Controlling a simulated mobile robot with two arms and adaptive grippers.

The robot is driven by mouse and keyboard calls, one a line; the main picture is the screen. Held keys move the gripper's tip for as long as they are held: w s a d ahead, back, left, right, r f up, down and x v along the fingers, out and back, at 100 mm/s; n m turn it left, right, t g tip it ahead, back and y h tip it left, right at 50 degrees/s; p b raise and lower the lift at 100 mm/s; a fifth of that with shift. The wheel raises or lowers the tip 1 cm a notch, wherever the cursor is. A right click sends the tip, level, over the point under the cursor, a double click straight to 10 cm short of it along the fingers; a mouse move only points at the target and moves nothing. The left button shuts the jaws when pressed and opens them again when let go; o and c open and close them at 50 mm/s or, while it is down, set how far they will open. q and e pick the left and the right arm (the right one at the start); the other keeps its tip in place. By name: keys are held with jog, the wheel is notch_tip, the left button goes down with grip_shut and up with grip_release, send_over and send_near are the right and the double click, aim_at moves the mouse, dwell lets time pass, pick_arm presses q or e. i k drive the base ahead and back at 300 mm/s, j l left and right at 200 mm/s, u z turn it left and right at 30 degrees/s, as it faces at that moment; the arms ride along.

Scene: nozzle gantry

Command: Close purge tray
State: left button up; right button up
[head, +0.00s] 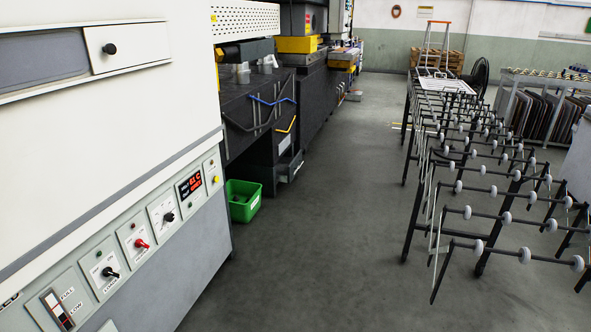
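I cannot tell for certain which part is the purge tray. A low grey drawer-like tray (289,170) sticks out at the bottom of the dark machine (255,100), beyond the large white cabinet. It looks partly pulled out, but it is small in the view. Higher on the same machine, several small metallic cups (243,72) stand at a ledge under the perforated panel (245,18). Neither of my grippers is in view.
The white cabinet (100,130) with knobs, switches and a red display (190,186) fills the left. A green bin (243,200) stands on the floor beside the machine. Roller racks (480,180) stand at right. The grey floor (320,240) between is clear.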

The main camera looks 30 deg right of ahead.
aim_at(280, 164)
jog(key=i+l+z, duration=0.5)
jog(key=i, duration=0.15)
jog(key=i+l+z, duration=0.3)
jog(key=i, duration=0.55)
jog(key=i+z, duration=0.3)
jog(key=i, duration=1.7)
jog(key=i+u, duration=0.1)
jog(key=i, duration=0.95)
